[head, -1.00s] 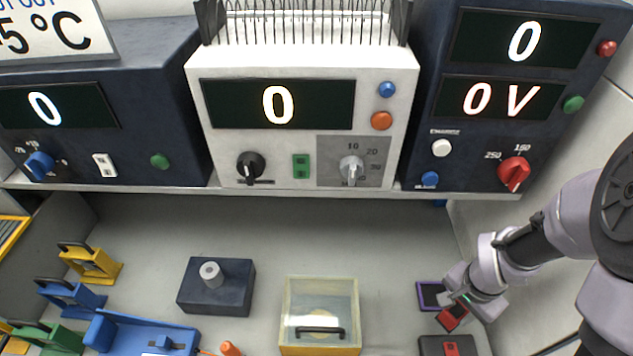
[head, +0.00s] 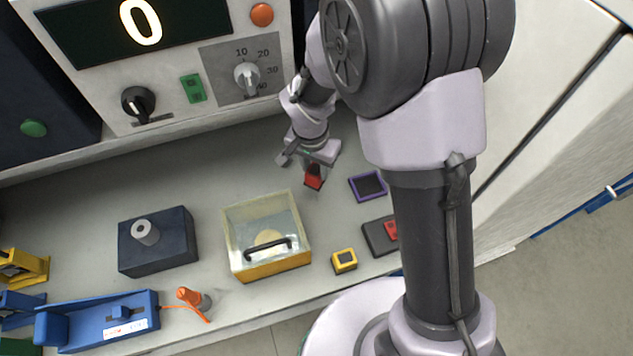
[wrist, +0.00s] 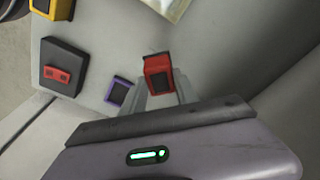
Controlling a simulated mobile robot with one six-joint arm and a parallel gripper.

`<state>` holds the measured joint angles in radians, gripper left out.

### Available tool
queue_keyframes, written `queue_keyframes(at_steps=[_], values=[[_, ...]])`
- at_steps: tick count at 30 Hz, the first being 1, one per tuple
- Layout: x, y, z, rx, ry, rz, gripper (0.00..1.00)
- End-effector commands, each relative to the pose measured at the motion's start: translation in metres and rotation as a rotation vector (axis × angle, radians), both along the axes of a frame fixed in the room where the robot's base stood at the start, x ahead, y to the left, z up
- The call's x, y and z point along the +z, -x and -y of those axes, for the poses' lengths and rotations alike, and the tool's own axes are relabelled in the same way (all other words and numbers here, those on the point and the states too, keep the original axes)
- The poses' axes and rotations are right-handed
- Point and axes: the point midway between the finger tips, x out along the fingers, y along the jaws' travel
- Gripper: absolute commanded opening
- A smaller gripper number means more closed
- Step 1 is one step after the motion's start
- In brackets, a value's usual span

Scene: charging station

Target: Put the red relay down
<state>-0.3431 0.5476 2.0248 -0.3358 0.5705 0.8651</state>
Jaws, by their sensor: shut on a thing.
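The red relay (head: 314,177) is a small red block with a dark face. My gripper (head: 311,166) is shut on it over the back of the bench, behind the clear-lidded box and to the left of the purple-framed pad (head: 368,186). In the wrist view the relay (wrist: 157,76) sits between the grey fingers, its dark face showing. The pad (wrist: 118,92) is to its left there, apart from it. I cannot tell whether the relay's underside touches the bench.
A clear-lidded box with a yellow base (head: 268,262) stands in front of the relay. A yellow relay (head: 344,260) and a dark block with a red part (head: 379,238) lie nearer the front edge. A cabinet with dials (head: 185,75) rises behind. Bare bench (head: 232,166) lies left of my gripper.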

Motion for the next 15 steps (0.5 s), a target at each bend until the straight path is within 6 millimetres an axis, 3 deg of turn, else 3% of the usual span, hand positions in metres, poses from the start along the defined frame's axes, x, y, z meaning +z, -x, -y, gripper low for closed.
queue_keyframes(at_steps=[3,8,13,15], values=[[-0.024,0.002,0.003,-0.003,0.002,-0.006,0.0],[-0.039,0.002,0.003,-0.002,0.002,-0.006,0.0],[-0.069,0.002,0.003,-0.002,0.002,-0.006,0.0],[-0.07,0.002,0.003,-0.002,0.002,-0.004,0.0]])
